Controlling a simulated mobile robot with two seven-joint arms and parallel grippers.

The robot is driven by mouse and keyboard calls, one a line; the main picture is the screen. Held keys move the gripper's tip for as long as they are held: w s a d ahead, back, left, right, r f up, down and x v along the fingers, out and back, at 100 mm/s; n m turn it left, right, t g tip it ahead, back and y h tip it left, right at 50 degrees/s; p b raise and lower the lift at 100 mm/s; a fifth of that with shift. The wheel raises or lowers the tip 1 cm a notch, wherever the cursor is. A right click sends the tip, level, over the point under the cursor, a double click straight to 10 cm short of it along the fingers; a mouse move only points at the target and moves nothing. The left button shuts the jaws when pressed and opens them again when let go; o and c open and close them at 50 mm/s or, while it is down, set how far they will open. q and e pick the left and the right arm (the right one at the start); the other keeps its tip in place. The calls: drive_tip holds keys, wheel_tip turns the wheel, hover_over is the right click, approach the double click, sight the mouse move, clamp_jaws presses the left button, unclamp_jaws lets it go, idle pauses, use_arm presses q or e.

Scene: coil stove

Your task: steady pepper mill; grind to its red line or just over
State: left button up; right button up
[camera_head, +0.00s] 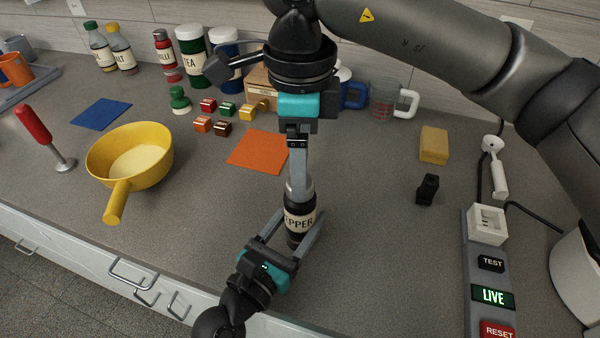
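The pepper mill (299,222) stands upright near the counter's front edge, with a dark body, a cream label and a grey top. My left gripper (300,222) comes from the front, its two fingers on either side of the mill's body, seemingly against it. My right gripper (299,186) points down from above, with one finger in front of the mill's grey top. Its other finger is hidden, so I cannot tell whether it grips the top. I see no red line or ground pepper; the grippers cover part of the mill.
A yellow saucepan (155,150) stands left, handle toward the front edge. An orange mat (258,150) and several small boxes lie behind the mill. A switch panel (473,265) lit "LIVE", a black object (427,190) and a yellow sponge (434,144) are right. Counter between is clear.

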sight(300, 219)
drive_tip(key=shift+f, duration=1.55)
clamp_jaws()
